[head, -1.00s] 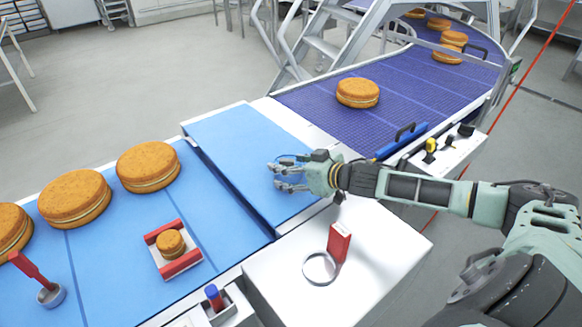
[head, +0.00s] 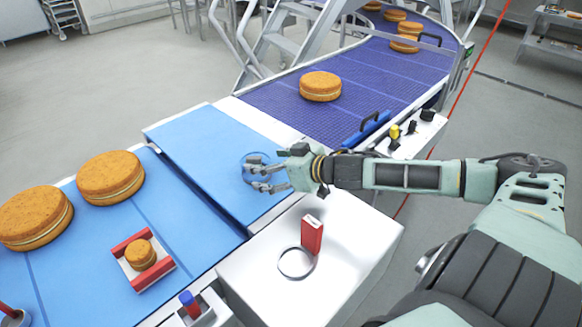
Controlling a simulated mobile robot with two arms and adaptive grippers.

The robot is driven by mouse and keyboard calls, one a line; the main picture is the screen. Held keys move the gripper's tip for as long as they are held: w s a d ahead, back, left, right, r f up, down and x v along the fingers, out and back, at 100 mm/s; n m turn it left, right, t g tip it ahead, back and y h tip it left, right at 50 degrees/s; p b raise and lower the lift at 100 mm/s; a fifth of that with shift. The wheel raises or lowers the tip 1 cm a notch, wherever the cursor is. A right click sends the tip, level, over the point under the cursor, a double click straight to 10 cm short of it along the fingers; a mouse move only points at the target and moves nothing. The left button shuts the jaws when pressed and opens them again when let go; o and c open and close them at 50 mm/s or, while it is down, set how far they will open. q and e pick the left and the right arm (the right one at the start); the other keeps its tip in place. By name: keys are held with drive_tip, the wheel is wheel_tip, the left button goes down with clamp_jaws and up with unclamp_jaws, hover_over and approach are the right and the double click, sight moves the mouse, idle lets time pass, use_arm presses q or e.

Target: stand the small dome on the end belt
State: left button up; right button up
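A small clear dome (head: 247,157) with a faint bluish outline shows at the fingertips of my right gripper (head: 261,178), over the light-blue belt (head: 190,145). The fingers partly cover it. I cannot tell whether it touches the belt, or whether the fingers grip it or only stand around it. The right arm reaches in from the right with its fingers pointing left. My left gripper is not in view.
A white table (head: 345,240) in front carries a red block (head: 312,235) and a ring (head: 295,277). Large round cakes (head: 110,178) lie on the left belt, beside a red-sided holder with a small cake (head: 139,254). The purple belt (head: 375,90) carries more cakes.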

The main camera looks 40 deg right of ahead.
drive_tip(key=shift+v, duration=0.85)
drive_tip(key=shift+s+r+p, duration=0.2)
drive_tip(key=shift+s+p, duration=0.1)
drive_tip(key=p+v, duration=0.3)
drive_tip(key=shift+s+r, duration=0.15)
drive_tip(key=shift+s, duration=0.15)
drive_tip(key=shift+p+v, duration=0.45)
drive_tip(key=shift+v, duration=0.5)
drive_tip(key=shift+d, duration=0.1)
